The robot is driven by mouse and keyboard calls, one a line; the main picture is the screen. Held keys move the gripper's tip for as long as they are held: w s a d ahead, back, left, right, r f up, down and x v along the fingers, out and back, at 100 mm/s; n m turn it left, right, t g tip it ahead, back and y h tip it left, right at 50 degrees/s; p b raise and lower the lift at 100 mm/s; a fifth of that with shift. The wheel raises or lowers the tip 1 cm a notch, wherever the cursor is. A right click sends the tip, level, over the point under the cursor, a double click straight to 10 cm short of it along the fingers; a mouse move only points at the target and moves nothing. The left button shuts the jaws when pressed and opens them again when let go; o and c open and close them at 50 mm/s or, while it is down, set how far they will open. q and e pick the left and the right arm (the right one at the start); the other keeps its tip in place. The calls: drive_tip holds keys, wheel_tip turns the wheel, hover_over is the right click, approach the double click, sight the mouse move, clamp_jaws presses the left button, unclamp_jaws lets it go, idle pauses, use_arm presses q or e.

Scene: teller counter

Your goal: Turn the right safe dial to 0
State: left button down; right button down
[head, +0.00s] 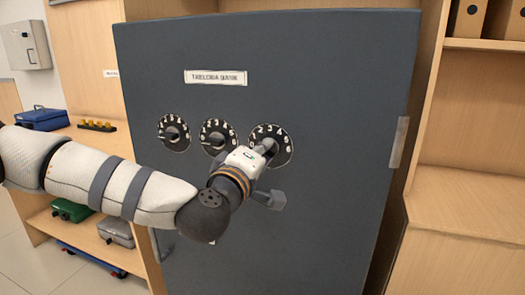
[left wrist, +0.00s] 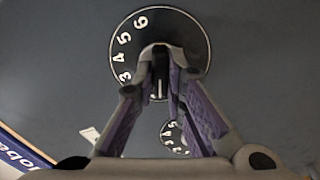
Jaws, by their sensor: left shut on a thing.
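The right safe dial (head: 283,140) is a round black plate with white numerals on the dark grey safe door (head: 340,90). My left gripper (head: 265,149) reaches it from the lower left and is shut on its central knob. In the left wrist view the dial (left wrist: 190,30) shows the numerals 3 to 6 at its left and top. The gripper's purple-padded fingers (left wrist: 164,75) close on the dark knob (left wrist: 159,62), which bears a white line. The gripper hides part of the dial, so I cannot tell which numeral the knob points to. My right gripper is not in view.
The left dial (head: 173,133) and middle dial (head: 217,128) sit beside it on the door, below a white label (head: 216,77). A grey lever (head: 270,199) shows below my left wrist. Wooden shelves (head: 465,150) stand at the right. A blue box (head: 42,118) rests at the left.

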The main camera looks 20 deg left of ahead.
use_arm(q)
drive_tip(key=shift+f+n, duration=0.1)
drive_tip(key=shift+n, duration=2.2)
drive_tip(key=c, duration=1.6)
unclamp_jaws()
drive_tip(key=shift+c, duration=0.2)
drive_tip(key=shift+s, duration=0.1)
drive_tip(key=s, duration=0.7)
drive_tip(key=shift+s+a, duration=0.15)
